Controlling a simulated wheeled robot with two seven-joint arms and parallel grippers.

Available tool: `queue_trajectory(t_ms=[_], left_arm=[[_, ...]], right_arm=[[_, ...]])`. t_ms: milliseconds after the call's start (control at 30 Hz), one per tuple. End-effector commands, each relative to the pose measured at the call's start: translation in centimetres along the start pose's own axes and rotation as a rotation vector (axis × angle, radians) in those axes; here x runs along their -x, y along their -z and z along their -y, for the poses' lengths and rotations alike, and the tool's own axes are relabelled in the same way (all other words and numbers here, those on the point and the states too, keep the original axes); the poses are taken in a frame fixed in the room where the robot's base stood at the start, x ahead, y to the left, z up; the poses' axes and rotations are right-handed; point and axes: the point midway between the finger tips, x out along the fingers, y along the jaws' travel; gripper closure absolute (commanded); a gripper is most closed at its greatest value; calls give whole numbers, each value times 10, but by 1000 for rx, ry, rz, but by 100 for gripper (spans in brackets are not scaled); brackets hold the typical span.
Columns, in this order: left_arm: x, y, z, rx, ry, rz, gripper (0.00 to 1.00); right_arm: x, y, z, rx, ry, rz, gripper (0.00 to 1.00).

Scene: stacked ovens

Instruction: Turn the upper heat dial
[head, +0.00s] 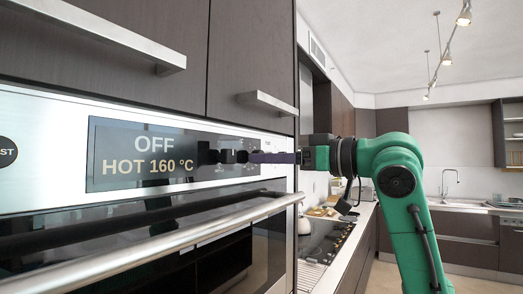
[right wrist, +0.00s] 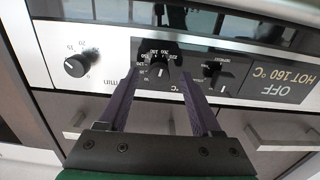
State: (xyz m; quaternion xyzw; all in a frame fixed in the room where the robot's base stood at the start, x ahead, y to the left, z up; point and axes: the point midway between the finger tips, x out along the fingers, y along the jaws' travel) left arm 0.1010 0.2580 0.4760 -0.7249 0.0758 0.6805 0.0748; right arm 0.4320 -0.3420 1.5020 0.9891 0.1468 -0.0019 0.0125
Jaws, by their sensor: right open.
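The heat dial (right wrist: 158,71) is a black knob with a white pointer and a ring of temperature marks on the oven's control panel. In the right wrist view it sits between the fingertips of my right gripper (right wrist: 159,83), which is open with one finger on each side. Contact cannot be told. In the head view my right gripper (head: 262,157) reaches in from the right along the panel, close to the black knobs (head: 228,156). The display (head: 140,157) reads OFF and HOT 160 °C. My left gripper is not in view.
A timer dial (right wrist: 75,65) and a function dial (right wrist: 212,69) flank the heat dial. A long oven door handle (head: 150,250) juts out below the panel, and cabinet handles (head: 268,102) above. A hob (head: 325,243) lies right of the oven.

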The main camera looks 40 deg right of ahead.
Motion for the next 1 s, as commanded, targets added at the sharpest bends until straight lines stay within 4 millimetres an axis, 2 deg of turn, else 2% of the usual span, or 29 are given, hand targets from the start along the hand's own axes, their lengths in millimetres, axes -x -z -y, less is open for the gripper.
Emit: queue_trajectory(t_ms=[100,167,400,433,500,567,600,1000], left_arm=[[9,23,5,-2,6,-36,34],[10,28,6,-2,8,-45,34],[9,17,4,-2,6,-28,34],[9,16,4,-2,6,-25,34],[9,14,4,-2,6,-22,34],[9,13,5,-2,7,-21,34],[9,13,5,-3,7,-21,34],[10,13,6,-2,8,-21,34]], right_arm=[[-17,3,0,0,-1,-1,34],[-21,2,0,0,-1,-2,34],[-23,0,0,0,-1,-2,34],[-23,0,0,0,-1,-2,42],[-23,0,0,0,-1,-2,69],[-23,0,0,0,-1,-2,92],[-23,0,0,0,-1,-2,100],[-23,0,0,46,-1,0,100]])
